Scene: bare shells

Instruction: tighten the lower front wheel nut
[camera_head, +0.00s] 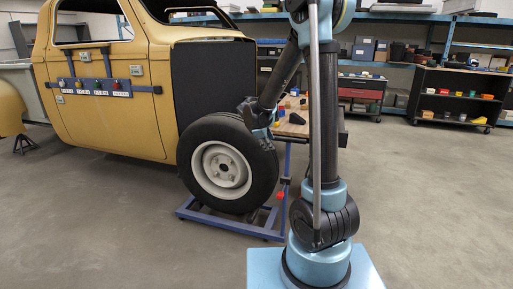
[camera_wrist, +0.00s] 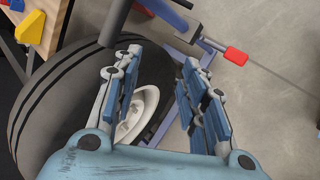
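The front wheel stands upright at the front of the yellow car body, with a black tyre (camera_head: 264,165) and a white rim (camera_head: 219,171). Small marks ring the rim's hub, too small to tell apart as nuts; I cannot single out the lower one. In the wrist view the tyre (camera_wrist: 50,105) fills the left, and part of the rim (camera_wrist: 142,112) shows between my fingers. My gripper (camera_wrist: 161,60) has its two blue-and-grey fingers apart with nothing held between them. In the head view my gripper (camera_head: 259,120) is at the tyre's upper right; whether it touches is unclear.
A blue floor frame (camera_head: 232,226) lies under the wheel. A red-tipped bar (camera_wrist: 235,56) sticks out near my right finger. A wooden-topped bench (camera_head: 293,124) with small coloured items stands behind. The yellow car body (camera_head: 110,120) is left; open floor lies in front.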

